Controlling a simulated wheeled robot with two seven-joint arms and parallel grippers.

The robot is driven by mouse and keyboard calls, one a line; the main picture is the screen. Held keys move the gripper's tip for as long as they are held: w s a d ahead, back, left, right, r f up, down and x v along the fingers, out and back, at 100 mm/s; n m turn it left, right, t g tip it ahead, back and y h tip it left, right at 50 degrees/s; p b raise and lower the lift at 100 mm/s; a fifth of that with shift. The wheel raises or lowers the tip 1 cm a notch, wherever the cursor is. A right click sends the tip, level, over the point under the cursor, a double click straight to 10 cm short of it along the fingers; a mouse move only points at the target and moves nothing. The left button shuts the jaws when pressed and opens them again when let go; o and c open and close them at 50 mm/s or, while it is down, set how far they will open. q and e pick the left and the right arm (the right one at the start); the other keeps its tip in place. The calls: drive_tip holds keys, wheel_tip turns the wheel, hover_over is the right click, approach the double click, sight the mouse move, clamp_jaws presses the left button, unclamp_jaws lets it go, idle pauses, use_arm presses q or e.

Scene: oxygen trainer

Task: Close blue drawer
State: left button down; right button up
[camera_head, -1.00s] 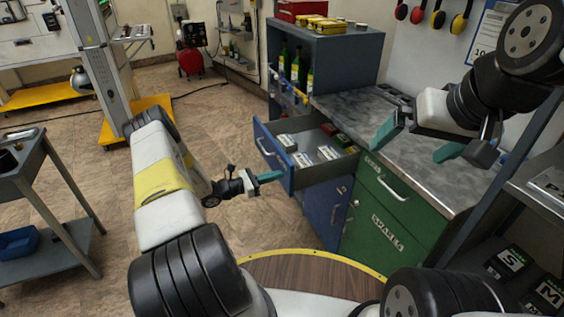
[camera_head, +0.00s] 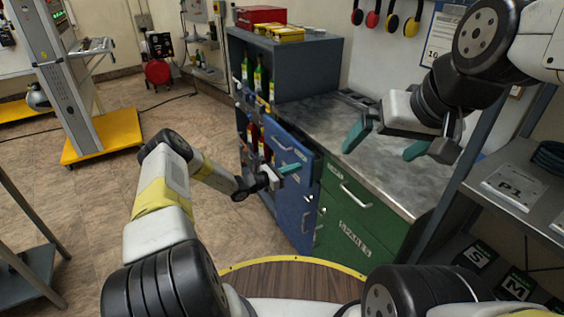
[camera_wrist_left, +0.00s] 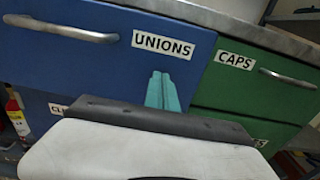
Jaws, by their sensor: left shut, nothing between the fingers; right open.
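In the left wrist view the drawer front (camera_wrist_left: 75,65) fills the upper left. My left gripper (camera_head: 289,169) is shut and empty, with its teal fingertips at the drawer front, below and right of the handle. The shut fingers (camera_wrist_left: 162,92) also show just below the label; contact is unclear. My right gripper (camera_head: 386,143) is open and empty above the worktop.
The green drawer (camera_head: 346,187), labelled "CAPS", is shut beside the blue one. The grey worktop (camera_head: 322,118) is mostly clear. Bottles (camera_head: 257,80) stand in the side rack at left. A dark shelf unit (camera_head: 510,185) stands at right. The floor (camera_head: 100,190) at left is open.

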use_arm(q)
drive_tip(key=x, duration=0.5)
drive_tip(key=shift+w+d, duration=0.15)
drive_tip(key=shift+d, duration=0.05)
drive_tip(key=shift+w+d, duration=0.1)
drive_tip(key=shift+d+r, duration=0.1)
drive_tip(key=shift+r, duration=0.05)
